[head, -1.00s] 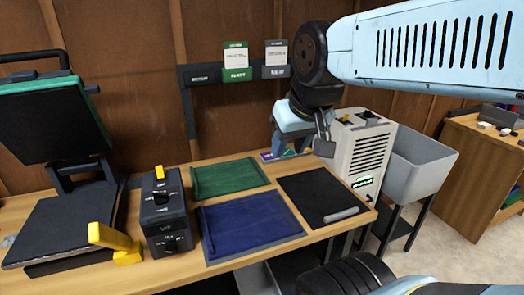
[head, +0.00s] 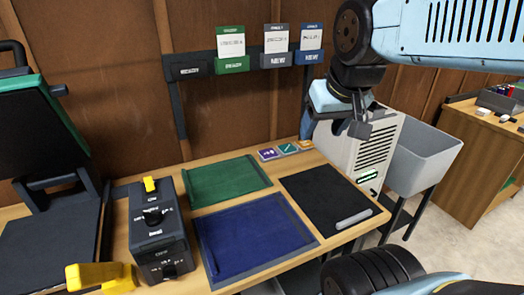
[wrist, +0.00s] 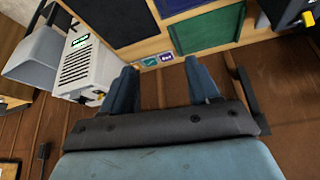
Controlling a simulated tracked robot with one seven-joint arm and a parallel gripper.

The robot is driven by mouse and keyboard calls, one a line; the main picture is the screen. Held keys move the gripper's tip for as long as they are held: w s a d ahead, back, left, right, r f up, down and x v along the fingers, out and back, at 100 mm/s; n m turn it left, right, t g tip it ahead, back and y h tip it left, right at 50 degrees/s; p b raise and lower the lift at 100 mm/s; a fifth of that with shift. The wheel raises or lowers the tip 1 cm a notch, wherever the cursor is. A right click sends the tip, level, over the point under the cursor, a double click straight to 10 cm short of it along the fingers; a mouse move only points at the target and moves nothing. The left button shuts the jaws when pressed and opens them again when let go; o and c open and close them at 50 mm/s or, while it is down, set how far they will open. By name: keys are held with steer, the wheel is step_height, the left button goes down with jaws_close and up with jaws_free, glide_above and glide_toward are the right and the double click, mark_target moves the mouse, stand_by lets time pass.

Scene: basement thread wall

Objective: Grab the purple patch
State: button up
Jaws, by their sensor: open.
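The purple patch (head: 268,154) is a small square with a pale mark. It lies at the back edge of the wooden table, leftmost in a short row in the head view. A green patch (head: 287,149) and an orange patch (head: 305,146) lie beside it. In the wrist view the purple patch (wrist: 167,57) shows between the finger directions, beyond the fingertips. My gripper (wrist: 160,78) is open and empty. In the head view my gripper (head: 359,128) hangs to the right of the patches, in front of the white machine, apart from them.
Green (head: 230,181), blue (head: 256,238) and black (head: 330,201) mats cover the table. A white vented machine (head: 362,150) and grey bin (head: 425,155) stand right. A black control box (head: 158,230) and a press (head: 50,215) stand left. A card rack (head: 232,64) hangs on the wall.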

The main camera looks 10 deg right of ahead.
steer(key=shift+o, duration=1.4)
steer(key=w, duration=0.1)
steer(key=w+d, duration=0.1)
steer(key=w, duration=0.1)
steer(key=shift+w+d+r, duration=0.2)
steer(key=shift+r, duration=0.05)
steer(key=shift+o, duration=0.9)
steer(key=w+g, duration=0.1)
steer(key=w, duration=0.6)
steer(key=shift+r, duration=0.15)
steer(key=g, duration=0.3)
glide_above(269, 153)
steer(key=f, duration=2.7)
steer(key=shift+s+d+f, duration=0.2)
steer(key=shift+s, duration=0.2)
steer(key=shift+w+a+f, duration=0.1)
steer(key=shift+w+f, duration=0.05)
steer(key=shift+f, duration=1.15)
steer(key=shift+w+a+f, duration=0.1)
steer(key=shift+w+f, duration=0.05)
steer(key=shift+f, duration=1.15)
